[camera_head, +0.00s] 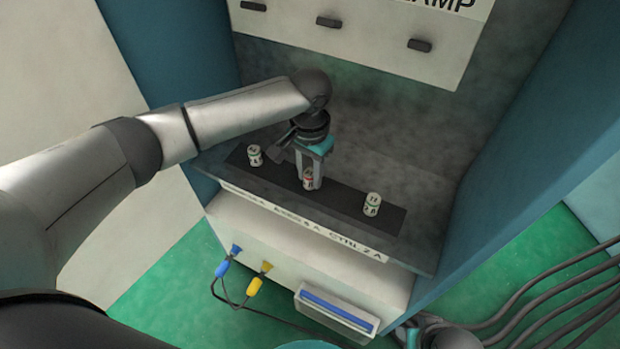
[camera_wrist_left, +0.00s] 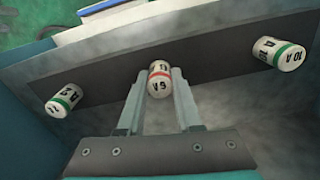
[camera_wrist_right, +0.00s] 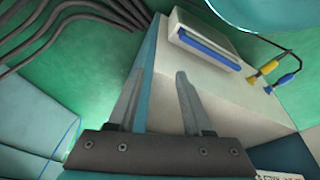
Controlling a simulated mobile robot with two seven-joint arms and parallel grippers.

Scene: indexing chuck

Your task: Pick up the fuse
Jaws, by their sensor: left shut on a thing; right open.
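Three small white cylindrical fuses show along a dark strip (camera_head: 340,202) on the shelf. The middle fuse (camera_head: 308,183), marked 6 A with a red band, is between the fingertips of my left gripper (camera_head: 311,172). The left wrist view shows this gripper (camera_wrist_left: 160,78) shut on the 6 A fuse (camera_wrist_left: 159,83). I cannot tell whether the fuse touches the strip. The 10 A fuse (camera_wrist_left: 278,54) stands to one side and the 2 A fuse (camera_wrist_left: 63,100), with a green band, to the other. My right gripper (camera_wrist_right: 160,76) is open and empty, away from the shelf.
A white printed label (camera_head: 300,222) runs along the shelf front. Below, a white box (camera_head: 285,245) carries blue and yellow plugs (camera_head: 254,285) on a cable and a blue-lined tray (camera_head: 337,308). Cabinet walls flank the shelf. Several dark hoses (camera_head: 540,295) run at the lower right.

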